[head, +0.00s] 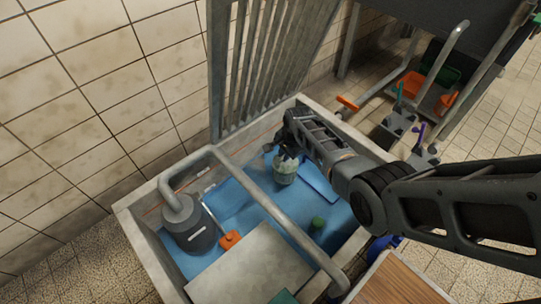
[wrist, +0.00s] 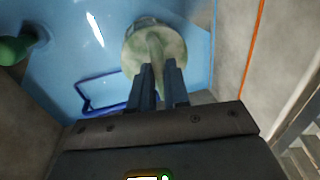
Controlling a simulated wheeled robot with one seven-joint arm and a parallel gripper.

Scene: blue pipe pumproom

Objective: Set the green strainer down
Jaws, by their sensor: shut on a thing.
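The green strainer (head: 285,172) is a pale, mottled green, round basket-like piece. It is over the blue bottom of the pit (head: 135,212); I cannot tell whether it touches the bottom. My gripper (head: 288,154) reaches down into the pit from the right and is shut on the strainer. In the wrist view the strainer (wrist: 172,48) is at the tips of my gripper (wrist: 160,76), with a pale bar or rim part between the fingers. The fingers hide part of it.
A grey pump (head: 188,226) with a bent pipe (head: 250,205) crosses the pit. An orange piece (head: 230,239), a small green cylinder (head: 317,223) and a pale slab (head: 250,268) are there too. A raised grating (head: 262,60) stands behind. Blue bottom is clear left of the strainer.

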